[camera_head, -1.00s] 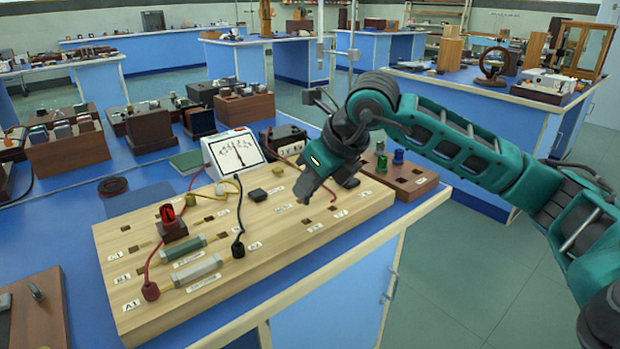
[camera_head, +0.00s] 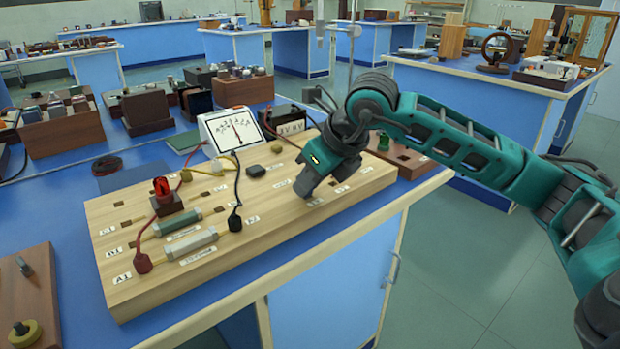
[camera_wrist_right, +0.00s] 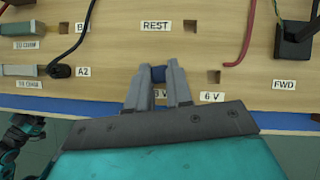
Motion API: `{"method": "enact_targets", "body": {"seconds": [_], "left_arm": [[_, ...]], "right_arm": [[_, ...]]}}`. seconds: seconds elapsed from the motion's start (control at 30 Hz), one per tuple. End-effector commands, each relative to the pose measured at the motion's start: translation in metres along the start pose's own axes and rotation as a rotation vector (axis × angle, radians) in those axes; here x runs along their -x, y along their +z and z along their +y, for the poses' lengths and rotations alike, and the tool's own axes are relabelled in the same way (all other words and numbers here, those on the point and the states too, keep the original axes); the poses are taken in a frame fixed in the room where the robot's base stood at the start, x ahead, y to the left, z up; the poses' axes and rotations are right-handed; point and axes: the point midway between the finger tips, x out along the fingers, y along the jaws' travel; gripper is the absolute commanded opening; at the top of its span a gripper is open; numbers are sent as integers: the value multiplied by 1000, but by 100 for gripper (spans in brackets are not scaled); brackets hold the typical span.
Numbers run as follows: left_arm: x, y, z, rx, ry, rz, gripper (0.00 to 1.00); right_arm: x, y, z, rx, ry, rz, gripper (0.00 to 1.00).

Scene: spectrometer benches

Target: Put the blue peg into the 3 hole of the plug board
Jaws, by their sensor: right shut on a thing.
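My right gripper (camera_head: 304,194) is over the front right part of the wooden plug board (camera_head: 165,281). In the wrist view, the right gripper (camera_wrist_right: 158,80) is shut on the blue peg (camera_wrist_right: 158,73), and only the peg's top shows between the fingertips. The peg is right above the partly covered 3 V label (camera_wrist_right: 160,94). The 3 hole is hidden under the peg and fingers, and I cannot tell whether the peg's lower end is in it. The open hole (camera_wrist_right: 214,76) above the 6 V label is to the right. My left gripper is not in view.
A red wire (camera_wrist_right: 246,40) and a black plug (camera_wrist_right: 296,37) are on the board to the right. The A2 plug (camera_wrist_right: 59,71) is to the left. A peg rack (camera_head: 410,164) with a green peg (camera_head: 383,142) stands behind the arm. The meter (camera_head: 231,130) stands behind the board.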

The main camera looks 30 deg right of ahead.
Motion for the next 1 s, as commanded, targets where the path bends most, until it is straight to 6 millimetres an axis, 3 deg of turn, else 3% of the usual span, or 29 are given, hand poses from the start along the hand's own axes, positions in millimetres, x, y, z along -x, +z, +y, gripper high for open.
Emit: {"method": "enact_targets", "body": {"seconds": [0.17, 0.2, 0.5, 0.77, 1.0], "left_arm": [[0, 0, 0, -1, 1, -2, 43], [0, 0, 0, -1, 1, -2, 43], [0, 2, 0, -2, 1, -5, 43], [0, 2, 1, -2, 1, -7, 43], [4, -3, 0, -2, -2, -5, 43]], "right_arm": [[0, 0, 0, 0, 0, 0, 0], [0, 0, 0, 0, 0, 0, 23], [0, 0, 0, 0, 0, 0, 50], [2, 0, 0, 0, 0, 0, 50], [38, 2, -1, 1, -4, -3, 50]]}}
